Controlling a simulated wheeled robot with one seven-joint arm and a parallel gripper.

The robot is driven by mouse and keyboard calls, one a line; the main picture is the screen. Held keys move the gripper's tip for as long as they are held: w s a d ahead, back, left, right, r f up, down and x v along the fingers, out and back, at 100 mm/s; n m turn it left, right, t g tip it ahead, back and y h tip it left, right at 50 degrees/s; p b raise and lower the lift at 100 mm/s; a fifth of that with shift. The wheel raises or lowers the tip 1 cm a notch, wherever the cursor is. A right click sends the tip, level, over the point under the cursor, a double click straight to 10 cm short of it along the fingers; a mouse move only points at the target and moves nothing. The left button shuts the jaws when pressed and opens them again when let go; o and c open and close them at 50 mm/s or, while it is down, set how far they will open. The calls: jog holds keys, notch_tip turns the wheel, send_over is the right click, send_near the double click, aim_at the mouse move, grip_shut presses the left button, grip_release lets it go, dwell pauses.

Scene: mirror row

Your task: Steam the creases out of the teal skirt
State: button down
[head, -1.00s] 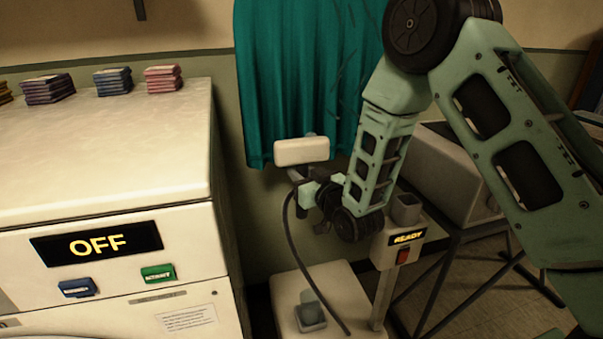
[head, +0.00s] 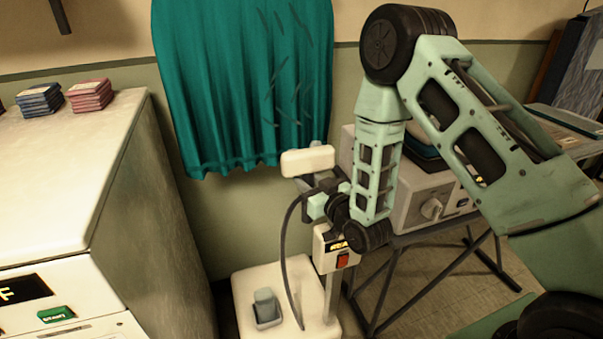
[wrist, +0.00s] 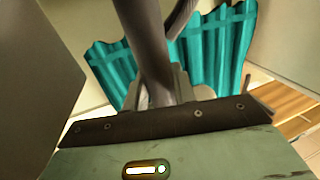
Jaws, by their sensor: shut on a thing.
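The teal skirt (head: 235,80) hangs against the wall in the head view, with dark crease marks on its right half. It also shows in the wrist view (wrist: 215,50), partly behind a dark handle or hose. My gripper (head: 318,198) is shut on the steamer head (head: 308,160), a cream block with a dark hose. The head is at the skirt's lower right edge in the picture; I cannot tell whether it touches the cloth. The steamer base (head: 285,290) stands on the floor below, with a post, a lit display (head: 340,245) and a red switch.
A white washing machine (head: 60,180) with folded cloth stacks (head: 90,95) on top stands at the left. At the right, a cream appliance (head: 430,205) with a knob stands on a dark-legged table. The hose hangs between gripper and base.

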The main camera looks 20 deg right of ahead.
jog(key=shift+w+p, duration=0.5)
jog(key=shift+w, duration=2.35)
jog(key=shift+r+p, duration=11.7)
jog(key=shift+r, duration=3.3)
jog(key=shift+s+b, duration=0.75)
jog(key=shift+s, duration=1.65)
